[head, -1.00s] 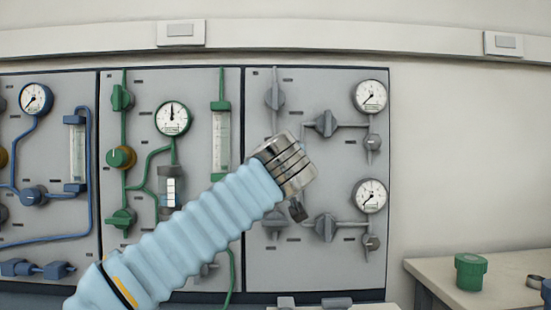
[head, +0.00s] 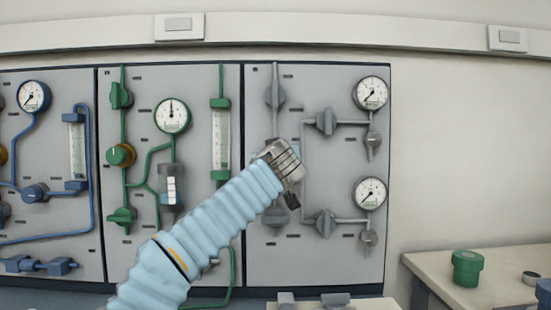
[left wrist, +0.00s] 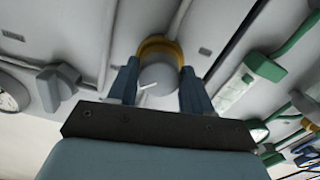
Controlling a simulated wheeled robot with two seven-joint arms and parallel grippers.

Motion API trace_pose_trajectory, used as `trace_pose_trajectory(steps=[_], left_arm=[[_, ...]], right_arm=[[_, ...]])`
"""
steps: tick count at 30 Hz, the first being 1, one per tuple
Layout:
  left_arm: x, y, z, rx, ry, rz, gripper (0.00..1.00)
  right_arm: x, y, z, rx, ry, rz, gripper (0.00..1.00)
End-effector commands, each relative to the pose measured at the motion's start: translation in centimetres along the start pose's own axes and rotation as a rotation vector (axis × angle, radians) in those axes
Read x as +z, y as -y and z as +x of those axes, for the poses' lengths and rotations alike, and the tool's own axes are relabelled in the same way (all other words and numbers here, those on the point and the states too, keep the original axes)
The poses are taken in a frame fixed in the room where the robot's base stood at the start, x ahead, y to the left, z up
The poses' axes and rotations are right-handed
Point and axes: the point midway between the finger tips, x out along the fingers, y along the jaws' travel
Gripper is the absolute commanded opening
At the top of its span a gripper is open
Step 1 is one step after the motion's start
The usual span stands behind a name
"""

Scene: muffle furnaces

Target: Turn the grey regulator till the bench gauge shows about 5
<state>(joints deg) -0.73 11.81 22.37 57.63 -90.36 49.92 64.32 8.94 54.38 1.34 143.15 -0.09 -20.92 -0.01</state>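The grey regulator (left wrist: 159,76), a round grey knob with a yellow collar and a pale pointer mark, shows in the left wrist view. My left gripper (left wrist: 159,84) has its two dark blue fingers apart, one on each side of the knob. Whether they touch it I cannot tell. In the head view my left wrist hides the regulator and my fingers. The grey panel has an upper gauge (head: 371,93) and a lower gauge (head: 370,193). Both needles point to the lower left; the digits are too small to read. Which one is the bench gauge I cannot tell. My right gripper is out of view.
Grey valves stand close around: one above (head: 275,95), two to the right (head: 326,121) (head: 326,223). The green panel (head: 143,82) adjoins on the left. A side table (head: 425,262) at the right carries a green container (head: 467,268).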

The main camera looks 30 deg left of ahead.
Motion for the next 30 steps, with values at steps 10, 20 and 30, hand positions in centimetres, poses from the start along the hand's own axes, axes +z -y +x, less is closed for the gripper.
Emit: trace_pose_trajectory(steps=[10, 20, 30], left_arm=[[-0.05, -0.03, -0.05, 0.000, 0.000, 0.046, 0.17], [-0.06, 0.03, -0.02, 0.001, 0.000, 0.421, 0.17], [-0.02, 0.06, -0.01, 0.001, 0.000, 0.452, 0.17]], right_arm=[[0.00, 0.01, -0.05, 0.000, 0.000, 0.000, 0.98], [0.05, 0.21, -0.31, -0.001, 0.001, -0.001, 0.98], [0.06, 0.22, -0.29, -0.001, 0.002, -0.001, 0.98]])
